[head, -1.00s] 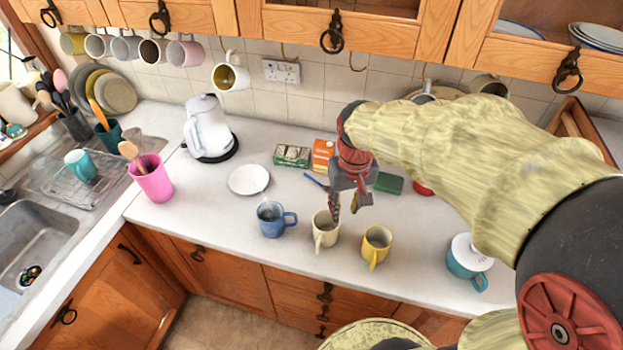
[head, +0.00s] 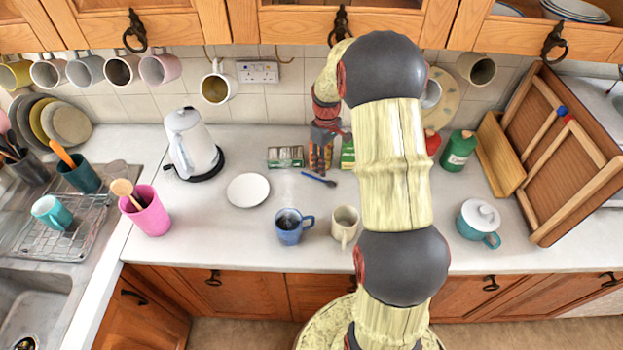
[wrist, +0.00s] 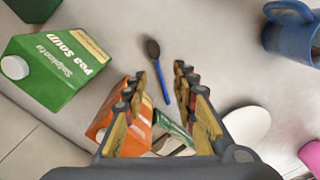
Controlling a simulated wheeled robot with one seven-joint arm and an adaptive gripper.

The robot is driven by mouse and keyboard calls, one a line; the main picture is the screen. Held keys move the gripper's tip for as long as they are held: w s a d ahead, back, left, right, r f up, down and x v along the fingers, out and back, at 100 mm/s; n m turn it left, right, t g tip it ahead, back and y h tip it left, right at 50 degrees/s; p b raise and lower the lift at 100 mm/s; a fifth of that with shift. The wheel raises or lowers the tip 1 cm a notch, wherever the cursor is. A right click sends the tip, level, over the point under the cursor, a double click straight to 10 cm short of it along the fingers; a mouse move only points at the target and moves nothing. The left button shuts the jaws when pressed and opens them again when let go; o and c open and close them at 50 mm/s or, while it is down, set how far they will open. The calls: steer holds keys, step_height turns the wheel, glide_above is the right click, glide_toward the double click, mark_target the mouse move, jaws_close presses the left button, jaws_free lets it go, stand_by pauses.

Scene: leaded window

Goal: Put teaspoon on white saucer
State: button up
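The teaspoon (head: 318,179) has a blue handle and a dark bowl. It lies on the white counter, right of the white saucer (head: 248,190), which is empty. My gripper (head: 321,165) is by the boxes at the back, close to the teaspoon. In the wrist view my gripper (wrist: 160,80) is open and empty. There the teaspoon (wrist: 163,83) shows beyond the fingertips, its handle end in line with the gap between them and its bowl pointing away. The saucer (wrist: 248,125) is partly hidden behind the right finger.
An orange carton (wrist: 110,112) and a green carton (wrist: 58,68) stand close to my fingers. A blue mug (head: 290,228) and a cream mug (head: 344,224) stand at the front. A white kettle (head: 190,145) is at the back left. My arm hides part of the counter.

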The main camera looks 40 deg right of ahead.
mark_target(320, 179)
steer(key=shift+w+a+f+n+b, duration=0.15)
steer(key=shift+f+n, duration=0.3)
steer(key=shift+f, duration=0.7)
steer(key=shift+w+f+n+b, duration=0.3)
steer(key=shift+f+n, duration=0.1)
steer(key=shift+f, duration=0.7)
steer(key=shift+w+a+f+n+b, duration=0.15)
steer(key=shift+f+n, duration=0.3)
steer(key=shift+f, duration=0.7)
steer(key=shift+d, duration=0.1)
steer(key=c, duration=0.3)
jaws_close()
